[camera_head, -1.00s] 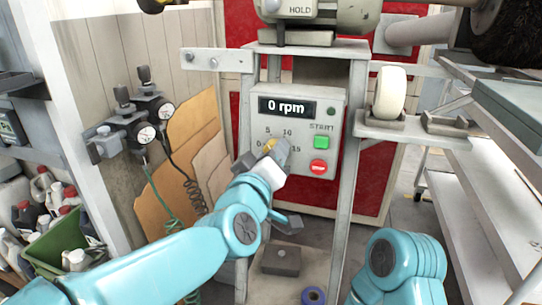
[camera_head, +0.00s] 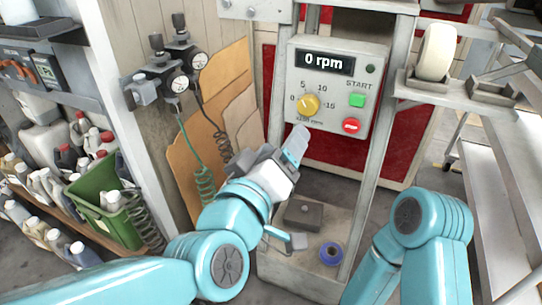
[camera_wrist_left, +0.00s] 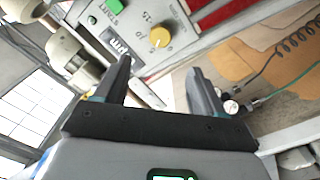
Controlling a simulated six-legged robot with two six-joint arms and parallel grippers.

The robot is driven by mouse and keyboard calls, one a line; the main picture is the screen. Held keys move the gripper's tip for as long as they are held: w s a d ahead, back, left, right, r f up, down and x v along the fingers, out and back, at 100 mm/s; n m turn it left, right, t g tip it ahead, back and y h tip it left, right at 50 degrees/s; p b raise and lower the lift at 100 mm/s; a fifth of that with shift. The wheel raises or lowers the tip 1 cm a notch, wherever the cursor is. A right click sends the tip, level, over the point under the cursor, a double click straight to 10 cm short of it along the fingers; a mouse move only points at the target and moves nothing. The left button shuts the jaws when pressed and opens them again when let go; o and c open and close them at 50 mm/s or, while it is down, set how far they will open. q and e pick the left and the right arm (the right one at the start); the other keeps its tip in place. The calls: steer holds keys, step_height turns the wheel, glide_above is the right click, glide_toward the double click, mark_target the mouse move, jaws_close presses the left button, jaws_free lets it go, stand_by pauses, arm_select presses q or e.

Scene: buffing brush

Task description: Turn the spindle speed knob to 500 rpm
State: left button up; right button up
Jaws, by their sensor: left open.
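The yellow spindle speed knob (camera_head: 307,104) sits on the grey control panel (camera_head: 345,131), inside a scale marked 0, 5, 10 and 15. The display (camera_head: 325,62) above it reads 0 rpm. I cannot make out which mark the knob points at. My left gripper (camera_head: 278,150) is open and empty, below and in front of the panel, apart from the knob. In the left wrist view the knob (camera_wrist_left: 160,37) shows beyond the gap between the two spread fingers (camera_wrist_left: 158,85). My right arm shows at the lower right, but its gripper is out of view.
A green START button (camera_head: 357,100) and a red stop button (camera_head: 352,126) sit right of the knob. A white wheel (camera_head: 436,51) stands on the rest at right. Hoses and gauges (camera_head: 180,84) hang at left. A blue ring (camera_head: 331,254) lies on the base below.

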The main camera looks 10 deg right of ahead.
arm_select(q)
steer(key=shift+v, duration=1.85)
